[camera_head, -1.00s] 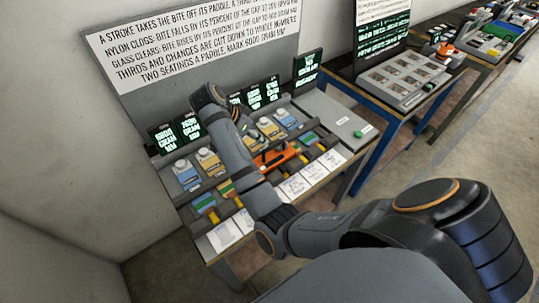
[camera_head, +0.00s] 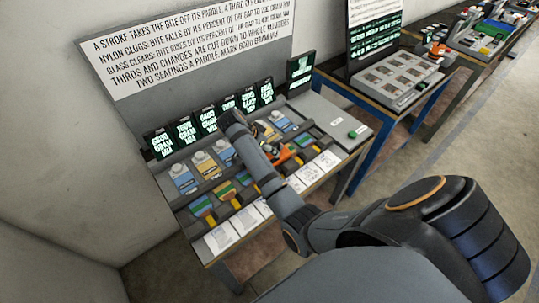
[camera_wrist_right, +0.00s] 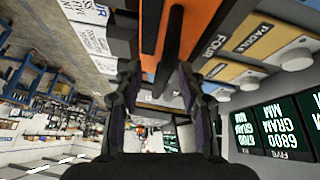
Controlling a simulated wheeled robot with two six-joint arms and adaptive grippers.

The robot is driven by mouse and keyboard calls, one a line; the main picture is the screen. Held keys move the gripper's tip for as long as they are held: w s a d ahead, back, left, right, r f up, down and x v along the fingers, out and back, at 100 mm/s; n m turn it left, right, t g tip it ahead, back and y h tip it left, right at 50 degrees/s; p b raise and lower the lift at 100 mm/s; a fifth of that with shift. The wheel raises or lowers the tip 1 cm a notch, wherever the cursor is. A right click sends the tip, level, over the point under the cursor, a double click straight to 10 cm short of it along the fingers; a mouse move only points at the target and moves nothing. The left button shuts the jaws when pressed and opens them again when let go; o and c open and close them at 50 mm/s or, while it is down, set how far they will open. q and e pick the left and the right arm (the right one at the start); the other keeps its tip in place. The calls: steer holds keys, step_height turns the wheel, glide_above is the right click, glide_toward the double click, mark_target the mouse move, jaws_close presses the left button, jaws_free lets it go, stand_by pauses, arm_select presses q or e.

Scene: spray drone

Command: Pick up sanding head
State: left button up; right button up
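The sanding head, which I take to be the orange and dark tool (camera_head: 281,153), lies on the workbench among the paddles, right of my right forearm. My arm hides part of it. In the right wrist view, an orange body (camera_wrist_right: 205,22) with a dark bar fills the top middle, beyond and above my fingers. My right gripper (camera_wrist_right: 158,78) has its two dark fingers apart, with no object clearly clamped between them. Whether a finger touches the orange body, I cannot tell. In the head view this gripper is small and hard to make out. My left gripper is not in view.
Blue and tan blocks with round knobs (camera_head: 201,160) stand in a row before several small screens (camera_head: 184,131). Coloured paddles and white cards (camera_head: 222,237) lie in front. A grey box with a green button (camera_head: 352,134) is at the bench's right end. A blue-legged table stands beyond.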

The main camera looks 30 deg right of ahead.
jaws_close()
steer(key=shift+r, duration=0.1)
stand_by(0.7)
